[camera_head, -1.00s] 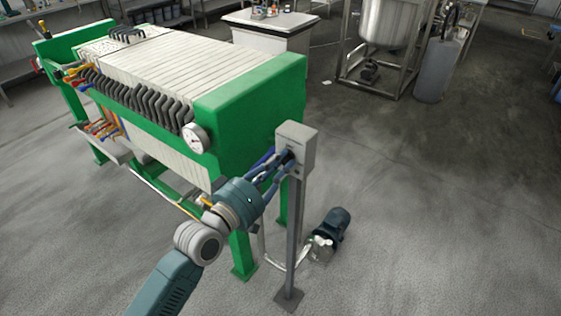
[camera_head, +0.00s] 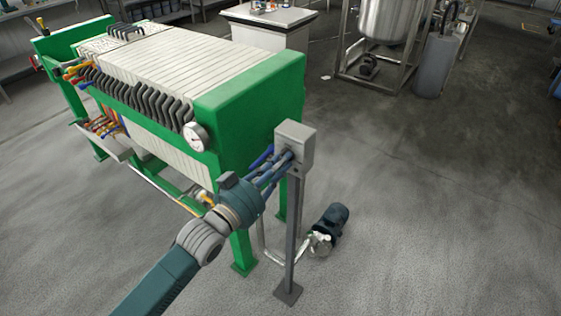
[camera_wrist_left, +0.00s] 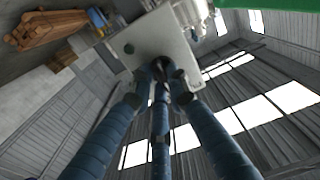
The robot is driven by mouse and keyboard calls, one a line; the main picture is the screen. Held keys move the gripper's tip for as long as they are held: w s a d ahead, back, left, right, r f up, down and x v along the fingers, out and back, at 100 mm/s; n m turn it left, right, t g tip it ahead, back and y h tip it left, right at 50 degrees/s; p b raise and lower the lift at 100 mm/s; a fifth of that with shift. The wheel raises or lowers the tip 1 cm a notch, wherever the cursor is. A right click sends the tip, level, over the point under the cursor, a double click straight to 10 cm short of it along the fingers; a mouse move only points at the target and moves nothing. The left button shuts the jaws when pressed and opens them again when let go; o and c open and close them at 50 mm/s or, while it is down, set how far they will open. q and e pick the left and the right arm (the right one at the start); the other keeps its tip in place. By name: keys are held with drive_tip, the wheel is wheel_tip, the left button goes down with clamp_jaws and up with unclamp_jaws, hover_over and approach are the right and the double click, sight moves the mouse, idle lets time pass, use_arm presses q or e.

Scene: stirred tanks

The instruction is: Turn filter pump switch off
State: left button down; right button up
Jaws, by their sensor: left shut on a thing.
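The grey filter pump switch box (camera_head: 296,138) sits on top of a grey post beside the green filter press. My left gripper (camera_head: 284,159) is at the front face of this box, with its blue fingers pointing at it. In the left wrist view the pale box face (camera_wrist_left: 150,40) is straight ahead, with a dark round spot on it. The left fingertips (camera_wrist_left: 163,84) are closed together around a dark switch knob (camera_wrist_left: 160,67) on that face. The fingers hide most of the knob, so its exact angle cannot be told. My right gripper is not in view.
The green filter press (camera_head: 250,95) with white plates and a gauge (camera_head: 195,137) stands left of the post. A dark pump (camera_head: 330,225) sits on the floor behind the post. A steel tank (camera_head: 390,25) stands farther back. The floor at right is clear.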

use_arm(q)
drive_tip(key=shift+f+m, duration=0.15)
drive_tip(key=shift+m, duration=0.15)
drive_tip(key=c, duration=1.7)
unclamp_jaws()
drive_tip(key=shift+o, duration=0.2)
drive_tip(key=shift+s, duration=0.1)
drive_tip(key=v, duration=1.2)
